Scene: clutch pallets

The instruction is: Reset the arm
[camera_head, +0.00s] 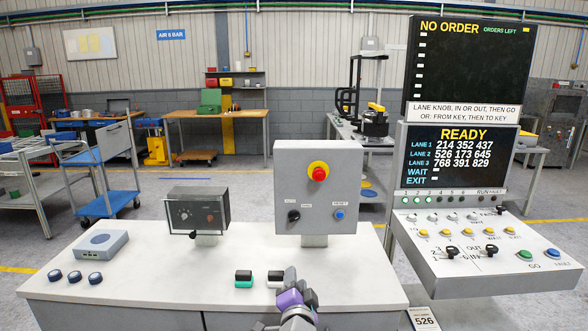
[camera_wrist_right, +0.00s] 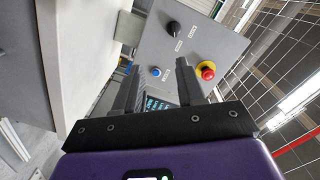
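A grey control box (camera_head: 316,187) stands upright at the back of the white table. It carries a red mushroom button on a yellow ring (camera_head: 318,173), a black knob (camera_head: 293,216) at lower left and a blue button (camera_head: 339,215) at lower right. In the right wrist view the box (camera_wrist_right: 190,55) is tilted, with the blue button (camera_wrist_right: 155,73) between the fingertips in the picture. My right gripper (camera_head: 298,283) is in front of the box, low over the table, apart from it. Its fingers (camera_wrist_right: 159,74) are spread and empty. My left gripper is not in view.
A console (camera_head: 490,260) with switches and READY and NO ORDER screens stands right. On the table (camera_head: 150,262) are a clear-covered box (camera_head: 197,211), a grey device (camera_head: 101,244), dark round buttons (camera_head: 75,275) and a green-and-black block (camera_head: 244,279) beside my gripper.

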